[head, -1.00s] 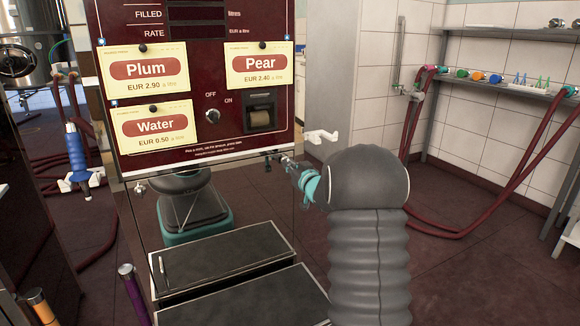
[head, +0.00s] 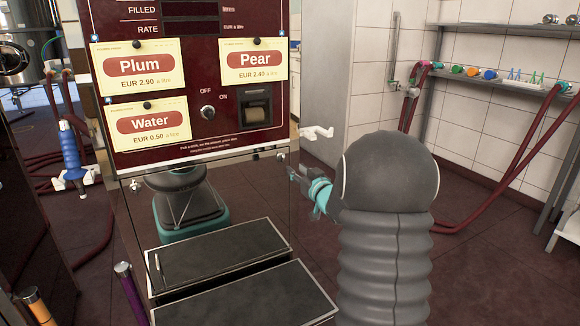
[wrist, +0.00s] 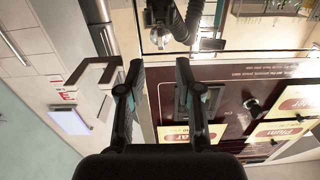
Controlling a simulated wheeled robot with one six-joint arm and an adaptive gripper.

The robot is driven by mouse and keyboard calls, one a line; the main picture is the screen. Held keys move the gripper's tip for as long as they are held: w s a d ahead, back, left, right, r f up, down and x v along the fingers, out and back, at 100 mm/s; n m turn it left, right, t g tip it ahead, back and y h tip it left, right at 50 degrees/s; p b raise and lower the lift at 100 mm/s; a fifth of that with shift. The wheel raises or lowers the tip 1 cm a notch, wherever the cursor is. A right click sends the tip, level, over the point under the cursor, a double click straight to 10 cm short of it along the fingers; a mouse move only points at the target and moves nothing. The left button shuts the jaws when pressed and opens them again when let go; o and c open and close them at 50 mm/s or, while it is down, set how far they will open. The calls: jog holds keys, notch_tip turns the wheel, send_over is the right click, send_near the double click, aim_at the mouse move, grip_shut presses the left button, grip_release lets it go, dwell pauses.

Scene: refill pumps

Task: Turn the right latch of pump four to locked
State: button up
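The dark red pump panel (head: 228,128) stands ahead, with Plum, Pear and Water cards. No pump number is readable. A small metal latch (head: 281,157) sits under the panel's lower right corner. A similar latch (head: 137,186) sits at the lower left. My gripper (head: 300,180) is low and right of the right latch, apart from it; its tips are hard to make out. In the wrist view my gripper (wrist: 158,66) has two separate fingers with nothing between them.
A white holder (head: 317,133) juts out right of the panel, close above my gripper. Black-topped steps (head: 225,255) stand below the pump. A blue nozzle (head: 69,150) hangs at left. Red hoses (head: 500,160) loop by the tiled wall at right. Dark floor is open at right.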

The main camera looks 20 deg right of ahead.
jog(key=shift+s, duration=1.95)
jog(key=s+d+f+m+g+h, duration=0.1)
jog(key=s+d+f+g+h, duration=0.15)
jog(key=f, duration=0.25)
jog(key=s+d+f+m+g+h, duration=0.1)
jog(key=s+d+f+g+h, duration=0.1)
jog(key=d+f+g, duration=0.3)
jog(key=s+a+f+m+g, duration=0.1)
jog(key=s+a+f+g, duration=0.25)
jog(key=s, duration=0.55)
jog(key=s+a+r+n+y, duration=0.1)
jog(key=s+a+r, duration=0.2)
jog(key=s+a, duration=0.5)
jog(key=s+a+r+n+g+y, duration=0.1)
jog(key=s+a+r, duration=0.3)
jog(key=s+a, duration=0.3)
jog(key=s+a+r+y, duration=0.2)
jog(key=s+a+r, duration=0.2)
jog(key=s+a, duration=0.4)
jog(key=a, duration=0.4)
jog(key=shift+s+a+n, duration=0.15)
jog(key=shift+s+n, duration=0.15)
jog(key=shift+n, duration=0.1)
